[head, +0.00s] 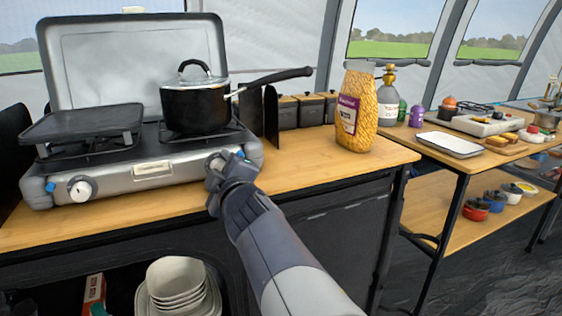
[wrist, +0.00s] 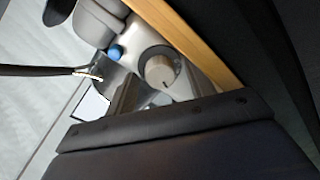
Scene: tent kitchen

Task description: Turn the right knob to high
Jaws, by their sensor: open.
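The camping stove (head: 150,166) stands on the wooden counter with its lid raised. Its left knob (head: 80,188) is white with a dark mark. My gripper (head: 222,165) is at the stove's front right corner, at the right knob (head: 215,160), and hides most of it. In the wrist view the right knob (wrist: 160,70) is pale and round, with a small dark mark on its face and a blue cap (wrist: 115,52) beside it. The fingers (wrist: 122,98) are open close to the knob; I cannot tell if they touch it.
A black pot (head: 195,108) sits on the right burner, its handle reaching right above the counter. A black griddle (head: 82,124) covers the left side. A pasta bag (head: 360,108) stands right on the counter (head: 300,160). White bowls (head: 178,280) are below.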

